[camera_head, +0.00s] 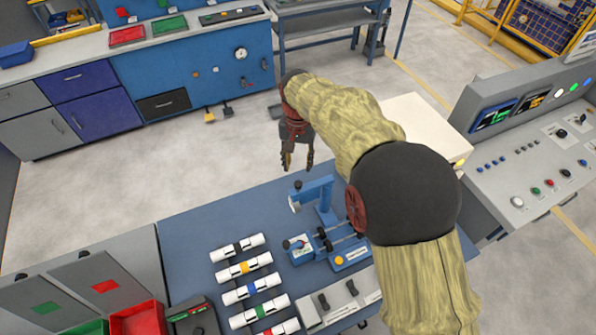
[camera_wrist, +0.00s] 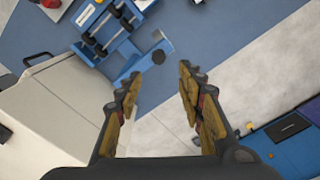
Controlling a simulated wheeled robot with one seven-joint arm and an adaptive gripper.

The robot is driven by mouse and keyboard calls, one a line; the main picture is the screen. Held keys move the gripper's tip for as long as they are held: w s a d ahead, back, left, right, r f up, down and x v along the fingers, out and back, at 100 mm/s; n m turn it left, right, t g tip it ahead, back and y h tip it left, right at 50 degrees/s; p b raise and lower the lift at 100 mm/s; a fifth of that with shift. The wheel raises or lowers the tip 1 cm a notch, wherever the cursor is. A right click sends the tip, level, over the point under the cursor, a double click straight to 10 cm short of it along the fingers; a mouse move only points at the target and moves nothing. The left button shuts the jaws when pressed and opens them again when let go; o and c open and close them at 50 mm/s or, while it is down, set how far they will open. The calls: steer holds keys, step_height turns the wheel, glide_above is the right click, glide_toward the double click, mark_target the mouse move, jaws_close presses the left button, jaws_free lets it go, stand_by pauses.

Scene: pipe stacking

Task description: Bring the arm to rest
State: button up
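My gripper (camera_head: 297,161) hangs at the end of my arm, beyond the far edge of the blue-topped table (camera_head: 190,238), with its fingers pointing down. In the wrist view my gripper (camera_wrist: 160,85) has its two fingers spread apart, with nothing between them. Below it in the wrist view are pale floor and the table's edge. My arm reaches in from the lower right in the head view, bent at a large dark joint.
A blue fixture (camera_head: 318,200) stands on the table near my gripper. Several white pipes with coloured bands (camera_head: 245,267) lie on a rack. A red bin (camera_head: 138,320) is at lower left. A control console (camera_head: 540,140) is at right. A blue workbench (camera_head: 200,70) stands behind, across open floor.

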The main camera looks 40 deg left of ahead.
steer(key=shift+r, duration=0.7)
